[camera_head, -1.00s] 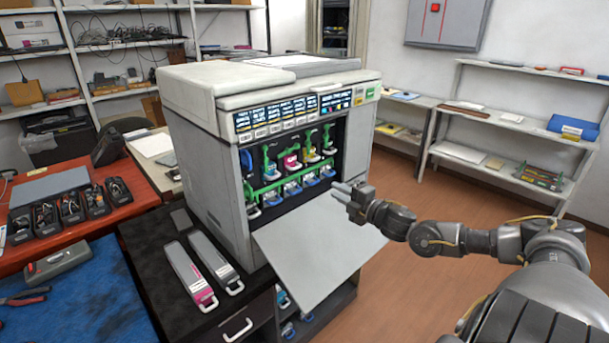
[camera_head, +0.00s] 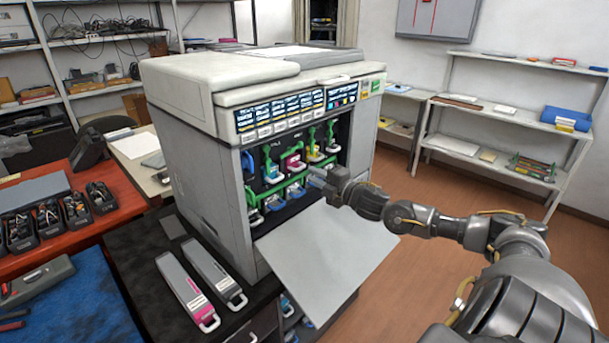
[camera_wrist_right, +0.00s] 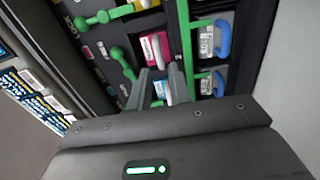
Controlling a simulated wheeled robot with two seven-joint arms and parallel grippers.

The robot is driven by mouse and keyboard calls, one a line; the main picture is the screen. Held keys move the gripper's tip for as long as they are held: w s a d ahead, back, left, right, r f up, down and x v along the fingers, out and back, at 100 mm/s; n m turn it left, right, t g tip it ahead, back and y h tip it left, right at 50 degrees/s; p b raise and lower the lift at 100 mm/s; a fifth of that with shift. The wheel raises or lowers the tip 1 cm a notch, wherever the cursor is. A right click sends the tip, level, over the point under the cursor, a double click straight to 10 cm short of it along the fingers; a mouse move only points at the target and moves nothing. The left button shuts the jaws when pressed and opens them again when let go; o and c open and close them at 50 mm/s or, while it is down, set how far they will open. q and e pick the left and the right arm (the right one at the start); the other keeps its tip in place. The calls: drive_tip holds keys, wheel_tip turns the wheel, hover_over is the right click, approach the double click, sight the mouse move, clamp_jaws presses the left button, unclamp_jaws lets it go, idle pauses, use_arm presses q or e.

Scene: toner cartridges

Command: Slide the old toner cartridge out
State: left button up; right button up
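The printer (camera_head: 190,150) stands with its front flap (camera_head: 325,245) folded down, showing two rows of cartridge ends and green levers. A magenta-labelled cartridge (camera_head: 291,162) with a white handle sits in its upper row. It also shows in the right wrist view (camera_wrist_right: 154,47), its white handle (camera_wrist_right: 166,90) between or just behind my fingers. My right gripper (camera_head: 312,180) is at the front of the printer opening, above the flap. In the wrist view its two fingers (camera_wrist_right: 162,75) are apart; I cannot tell whether they touch the handle. My left gripper is not in view.
Two loose cartridges, one magenta-ended (camera_head: 187,290) and one grey (camera_head: 214,275), lie on the black cabinet top left of the flap. Green levers (camera_wrist_right: 122,60) stand close to the right fingers. The flap is bare. Open floor (camera_head: 430,210) lies to the right.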

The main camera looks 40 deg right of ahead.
sight(302, 168)
drive_tip(key=w+b, duration=0.1)
drive_tip(key=w, duration=0.3)
drive_tip(key=shift+w, duration=0.3)
drive_tip(key=shift+w+a, duration=0.15)
drive_tip(key=shift+w, duration=0.75)
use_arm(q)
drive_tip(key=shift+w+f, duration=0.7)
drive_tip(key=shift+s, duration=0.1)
use_arm(e)
clamp_jaws()
drive_tip(key=shift+r, duration=0.15)
